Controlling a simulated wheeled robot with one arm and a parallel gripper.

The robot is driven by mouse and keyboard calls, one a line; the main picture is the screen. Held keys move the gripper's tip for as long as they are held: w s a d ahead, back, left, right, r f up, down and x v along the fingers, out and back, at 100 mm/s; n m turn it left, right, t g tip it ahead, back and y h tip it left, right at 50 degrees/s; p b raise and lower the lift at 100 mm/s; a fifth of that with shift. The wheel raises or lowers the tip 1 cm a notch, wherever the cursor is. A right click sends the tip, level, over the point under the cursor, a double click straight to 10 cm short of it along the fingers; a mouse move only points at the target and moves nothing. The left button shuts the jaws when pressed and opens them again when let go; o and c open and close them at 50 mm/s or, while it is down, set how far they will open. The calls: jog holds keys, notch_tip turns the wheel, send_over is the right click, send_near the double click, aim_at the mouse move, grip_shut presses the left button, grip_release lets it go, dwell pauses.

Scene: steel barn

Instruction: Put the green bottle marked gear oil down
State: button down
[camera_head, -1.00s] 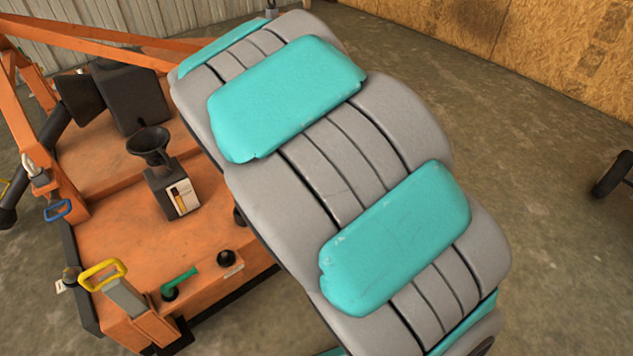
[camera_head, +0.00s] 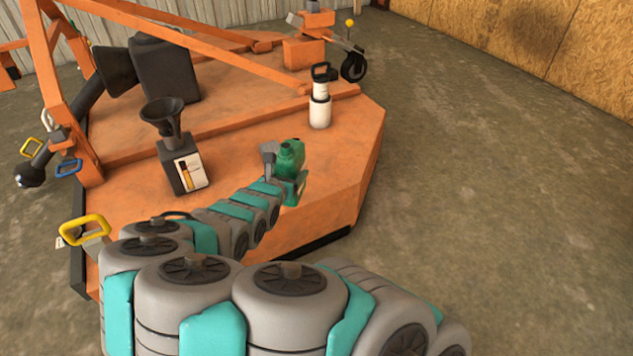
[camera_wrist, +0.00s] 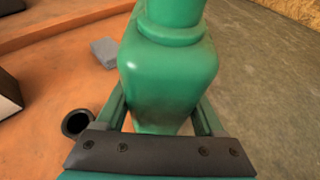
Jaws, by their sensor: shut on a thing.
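The green bottle (camera_head: 290,157) is held in my gripper (camera_head: 284,178) over the front right part of the orange deck (camera_head: 330,170). In the wrist view the bottle (camera_wrist: 168,75) stands between the two green fingers of my gripper (camera_wrist: 160,118), with its neck toward the top of the picture. The fingers are shut on its sides. The bottle's marking is not visible, and I cannot tell whether its base touches the deck.
A black funnel box (camera_head: 182,165) and a white canister with a black handle (camera_head: 320,105) stand on the deck. A grey block (camera_wrist: 104,52) lies near the bottle. Deck beams rise behind, and concrete floor is clear at right.

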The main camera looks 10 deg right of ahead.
jog(key=shift+a+f, duration=0.2)
jog(key=shift+f, duration=0.25)
jog(key=shift+w+d+f, duration=0.1)
jog(key=shift+s+d+r+b+x, duration=0.2)
jog(key=shift+d+b+x, duration=0.2)
jog(key=shift+x, duration=2.25)
jog(key=shift+s+d+r+b+x, duration=0.15)
jog(key=shift+d+b+x, duration=0.3)
jog(key=shift+x, duration=2.2)
jog(key=shift+s+d+r+b+x, duration=0.15)
jog(key=shift+d+b+x, duration=0.25)
jog(key=shift+x, duration=2.25)
jog(key=shift+w+f, duration=0.1)
jog(key=shift+f, duration=0.05)
grip_release()
notch_tip(320, 180, up, 5)
send_over(306, 187)
jog(key=shift+w+f, duration=0.1)
jog(key=shift+w, duration=0.35)
